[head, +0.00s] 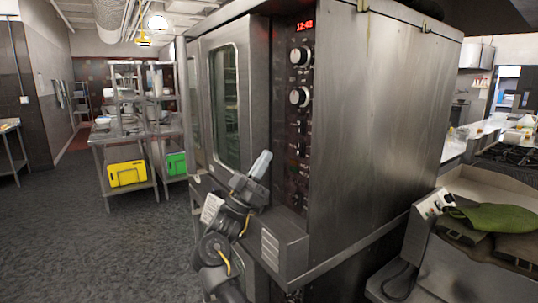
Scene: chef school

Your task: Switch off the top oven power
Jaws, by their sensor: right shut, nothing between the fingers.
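The large steel oven (385,120) stands in the middle of the head view, with glass-windowed doors (224,105) on its left front. Its dark, narrow control panel (290,140) has a red lit display (305,26) at the top, an upper knob (299,56) and a lower knob (299,97). Small controls and markings run down the panel below, too dim to tell which is the power switch. My right gripper (262,161) is shut and empty, pointing up, left of the panel's lower part and in front of the door; contact cannot be told. My left gripper is out of view.
A projecting steel ledge (270,247) is below the panel, close to my right arm. Steel shelving (125,138) with a yellow bin (127,173) and a green bin (176,163) stands left. A green cloth (495,218) lies at right. The floor (90,250) at left is clear.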

